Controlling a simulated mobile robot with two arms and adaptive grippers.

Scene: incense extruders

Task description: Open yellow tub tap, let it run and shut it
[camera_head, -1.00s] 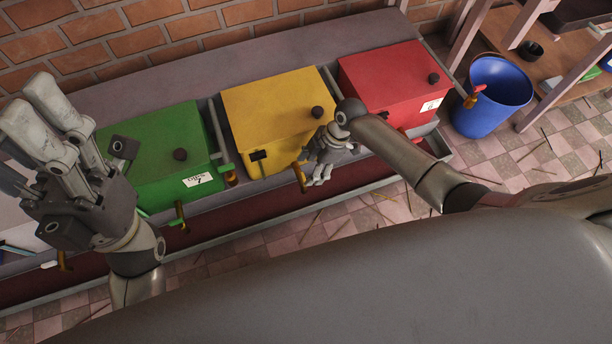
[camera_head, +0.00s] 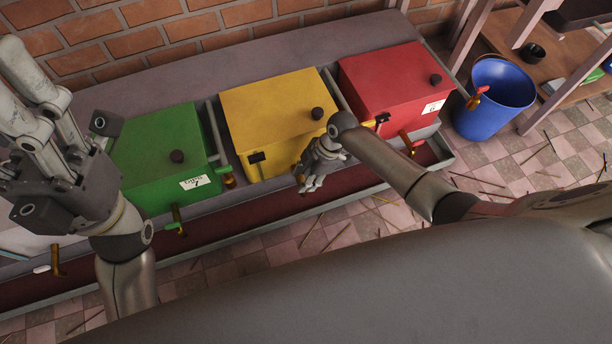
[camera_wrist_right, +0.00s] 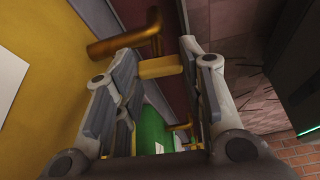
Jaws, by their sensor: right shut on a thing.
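The yellow tub (camera_head: 270,105) stands between the green and red tubs in the head view. Its brass tap (camera_head: 300,179) is at its lower right front, mostly hidden by my right gripper (camera_head: 312,183). In the right wrist view, the yellow tub wall (camera_wrist_right: 62,55) fills the left side. The brass tap (camera_wrist_right: 120,47) shows at the top. My right gripper (camera_wrist_right: 165,90) is shut on the tap's yellow handle (camera_wrist_right: 160,67), which lies between its fingers. My left gripper (camera_head: 40,95) is raised at the left, away from the tubs. I see no flow from the tap.
A green tub (camera_head: 155,165) is left of the yellow one and a red tub (camera_head: 390,80) right of it, each with a tap. A dark red trough (camera_head: 235,215) runs below them. A blue bucket (camera_head: 495,100) stands on the tiled floor at right.

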